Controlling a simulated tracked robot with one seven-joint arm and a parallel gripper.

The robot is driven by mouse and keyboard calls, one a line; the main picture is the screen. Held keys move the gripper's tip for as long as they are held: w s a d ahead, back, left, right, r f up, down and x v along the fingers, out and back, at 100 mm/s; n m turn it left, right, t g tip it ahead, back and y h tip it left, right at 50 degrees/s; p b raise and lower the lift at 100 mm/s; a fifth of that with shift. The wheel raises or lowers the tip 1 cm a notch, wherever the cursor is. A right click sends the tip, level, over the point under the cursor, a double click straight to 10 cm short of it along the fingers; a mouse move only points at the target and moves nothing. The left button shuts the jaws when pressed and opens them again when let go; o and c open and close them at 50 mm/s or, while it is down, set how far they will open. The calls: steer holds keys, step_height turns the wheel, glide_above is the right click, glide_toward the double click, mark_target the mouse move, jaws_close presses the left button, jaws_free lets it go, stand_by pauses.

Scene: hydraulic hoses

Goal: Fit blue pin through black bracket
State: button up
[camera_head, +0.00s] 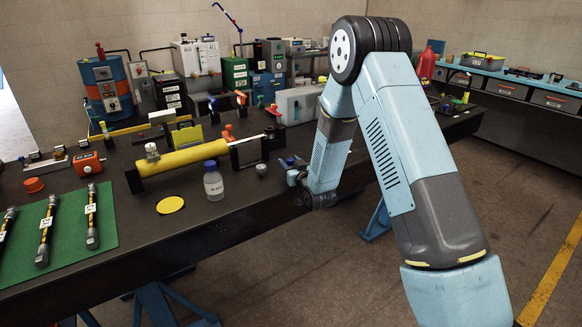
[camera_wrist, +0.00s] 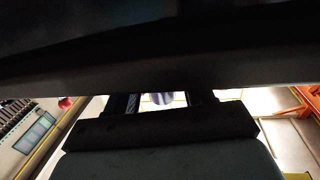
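A black bracket (camera_head: 248,152) stands at the right end of a yellow cylinder (camera_head: 183,158) on the dark bench. A small blue piece (camera_head: 290,162), which may be the blue pin, shows just left of my wrist; its shape is too small to make out. My gripper (camera_head: 293,175) is low at the bench's front edge, right of the bracket and apart from it. In the wrist view, two dark fingers (camera_wrist: 163,102) stand apart, with a small grey-blue shape (camera_wrist: 162,98) between them and light on both sides of it. A dark mass hides the upper wrist view.
A clear bottle (camera_head: 213,183) and a small grey cup (camera_head: 261,170) stand between the cylinder and my gripper. A yellow disc (camera_head: 170,205) lies nearer the front. A green mat (camera_head: 65,235) with hoses is at the left. Tanks and boxes crowd the back.

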mark_target(290, 159)
steer(key=c, duration=0.9)
steer(key=shift+r, duration=0.5)
step_height(290, 159, up, 3)
steer(key=shift+f, duration=0.2)
steer(key=s+d+r, duration=0.5)
steer(key=s+r, duration=0.4)
steer(key=s, duration=0.4)
steer(key=shift+r, duration=0.2)
steer(key=shift+s, duration=0.1)
